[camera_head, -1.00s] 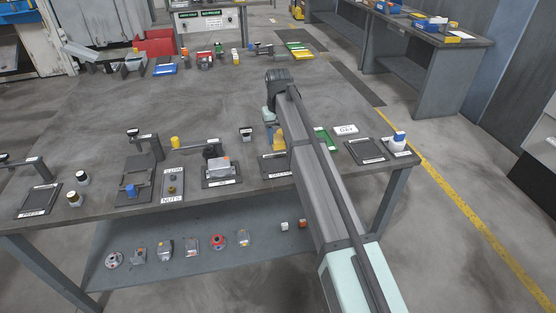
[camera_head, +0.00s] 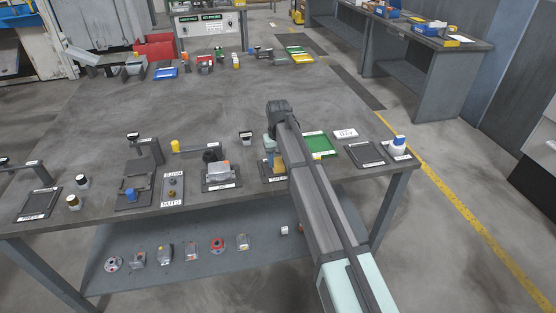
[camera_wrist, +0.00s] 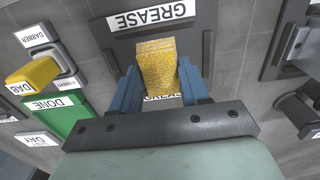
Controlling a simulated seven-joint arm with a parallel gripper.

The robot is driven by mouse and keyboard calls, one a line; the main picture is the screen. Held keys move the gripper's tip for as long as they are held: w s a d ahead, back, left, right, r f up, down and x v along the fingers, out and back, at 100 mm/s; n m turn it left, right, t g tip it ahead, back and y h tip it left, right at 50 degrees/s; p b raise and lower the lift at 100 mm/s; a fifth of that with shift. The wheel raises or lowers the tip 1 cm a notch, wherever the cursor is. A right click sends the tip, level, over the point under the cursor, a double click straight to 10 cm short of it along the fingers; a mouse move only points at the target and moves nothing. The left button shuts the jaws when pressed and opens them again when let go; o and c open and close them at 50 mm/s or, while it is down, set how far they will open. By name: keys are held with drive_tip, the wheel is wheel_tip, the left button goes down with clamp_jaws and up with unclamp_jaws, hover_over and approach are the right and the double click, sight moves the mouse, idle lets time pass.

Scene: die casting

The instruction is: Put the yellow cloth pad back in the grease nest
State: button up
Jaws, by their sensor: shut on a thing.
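The yellow cloth pad (camera_wrist: 157,65) is held between the two blue fingers of my gripper (camera_wrist: 158,82). In the head view a bit of yellow pad (camera_head: 268,168) shows below the gripper (camera_head: 269,155), over the dark grease nest (camera_head: 265,181) at the front of the table. My arm hides the nest's right part. In the wrist view one GREASE label (camera_wrist: 151,15) lies beyond the pad, and a second one is partly covered by the pad. I cannot tell whether the pad touches the nest.
A green tray (camera_head: 322,144) labelled DONE stands right of my arm, with a dark tray (camera_head: 366,153) and a white bottle with a blue cap (camera_head: 397,149) farther right. A fixture holding a metal part (camera_head: 220,175) stands to the left.

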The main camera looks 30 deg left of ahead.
sight(278, 161)
drive_tip(key=o, duration=1)
drive_tip(key=shift+f, duration=0.1)
wheel_tip(278, 161, up, 12)
drive_tip(key=shift+r, duration=0.15)
